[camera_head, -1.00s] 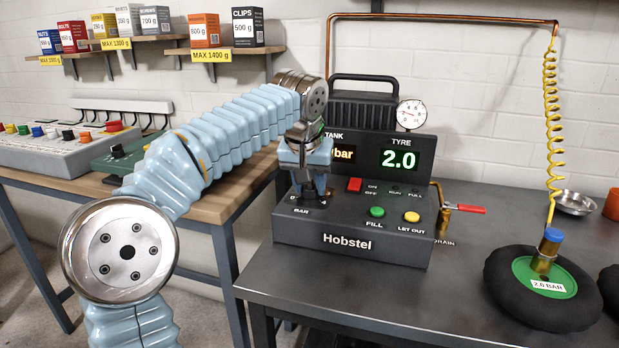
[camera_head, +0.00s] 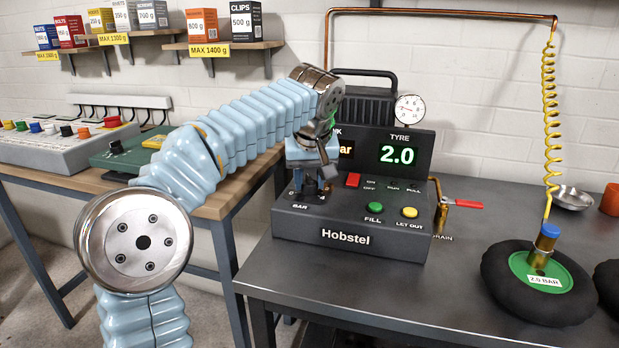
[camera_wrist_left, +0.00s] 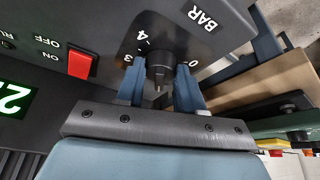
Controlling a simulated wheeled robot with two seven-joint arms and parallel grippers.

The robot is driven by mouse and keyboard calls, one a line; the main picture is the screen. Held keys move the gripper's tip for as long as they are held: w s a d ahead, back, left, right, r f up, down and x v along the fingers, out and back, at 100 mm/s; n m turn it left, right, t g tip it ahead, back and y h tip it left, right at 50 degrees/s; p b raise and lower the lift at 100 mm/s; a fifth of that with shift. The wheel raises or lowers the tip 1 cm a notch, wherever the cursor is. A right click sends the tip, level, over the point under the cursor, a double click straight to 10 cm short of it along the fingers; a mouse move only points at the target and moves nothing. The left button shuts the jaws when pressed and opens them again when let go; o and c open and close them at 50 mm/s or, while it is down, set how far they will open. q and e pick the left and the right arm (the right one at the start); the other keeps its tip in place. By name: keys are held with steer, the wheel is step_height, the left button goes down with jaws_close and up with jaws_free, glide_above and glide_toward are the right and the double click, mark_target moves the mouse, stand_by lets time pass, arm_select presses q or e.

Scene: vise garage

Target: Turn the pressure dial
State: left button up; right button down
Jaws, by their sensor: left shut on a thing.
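The pressure dial (camera_wrist_left: 158,66) is a black knob on the sloped front panel of the dark Hobstel compressor (camera_head: 345,238), at its left end above the word BAR. In the left wrist view, the blue fingers of my left gripper (camera_wrist_left: 160,88) sit on either side of the dial and are shut on it. Numbers 0, 3 and 4 show around the dial; the rest of its scale is hidden. In the head view, my left gripper (camera_head: 309,186) points down at the dial and mostly covers it. My right gripper is not in view.
The panel also carries a red switch (camera_head: 352,180), a green FILL button (camera_head: 375,207) and a yellow LET OUT button (camera_head: 409,212). The tyre display (camera_head: 399,155) reads 2.0; my arm partly covers the tank display. A tyre (camera_head: 540,283) lies at right.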

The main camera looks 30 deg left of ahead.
arm_select(q)
steer(key=o, duration=1)
steer(key=v, duration=1.4)
steer(key=shift+f, duration=0.1)
